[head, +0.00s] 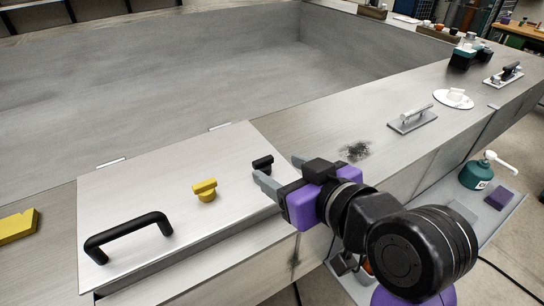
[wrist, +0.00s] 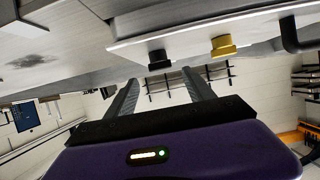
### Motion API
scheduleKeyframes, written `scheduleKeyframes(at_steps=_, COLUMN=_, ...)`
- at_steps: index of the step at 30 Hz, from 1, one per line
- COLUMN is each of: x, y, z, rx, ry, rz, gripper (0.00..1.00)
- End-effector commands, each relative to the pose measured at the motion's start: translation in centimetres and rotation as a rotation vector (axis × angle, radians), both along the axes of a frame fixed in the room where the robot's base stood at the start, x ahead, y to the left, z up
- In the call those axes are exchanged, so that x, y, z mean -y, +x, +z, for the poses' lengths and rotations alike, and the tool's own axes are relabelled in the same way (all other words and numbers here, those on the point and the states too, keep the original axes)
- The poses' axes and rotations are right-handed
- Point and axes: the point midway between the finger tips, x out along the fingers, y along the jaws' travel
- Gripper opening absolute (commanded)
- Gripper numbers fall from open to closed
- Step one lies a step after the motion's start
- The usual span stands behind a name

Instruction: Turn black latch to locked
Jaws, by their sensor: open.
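The black latch (head: 263,164) is a small knob near the right edge of a pale metal hatch panel (head: 150,190). A similar yellow latch (head: 205,189) stands to its left on the same panel. My gripper (head: 280,172) is open, its two grey fingers just right of the black latch, with nothing between them. In the wrist view the black latch (wrist: 159,60) shows beyond the fingers (wrist: 160,92), roughly between their tips. The yellow latch (wrist: 222,45) is to its right. I cannot tell whether the fingers touch the latch.
A black handle (head: 128,236) rises from the panel's front left. A grey handle plate (head: 412,120), a white round fitting (head: 454,98) and a dark smudge (head: 355,150) lie along the deck to the right. A lower shelf holds a green can (head: 476,175).

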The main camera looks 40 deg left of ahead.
Motion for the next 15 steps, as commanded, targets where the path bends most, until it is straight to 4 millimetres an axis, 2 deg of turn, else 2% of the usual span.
scheduleKeyframes(at_steps=15, x=-5.8, y=2.4, z=-2.5, rx=0.003, ry=0.001, rz=0.000, gripper=0.62)
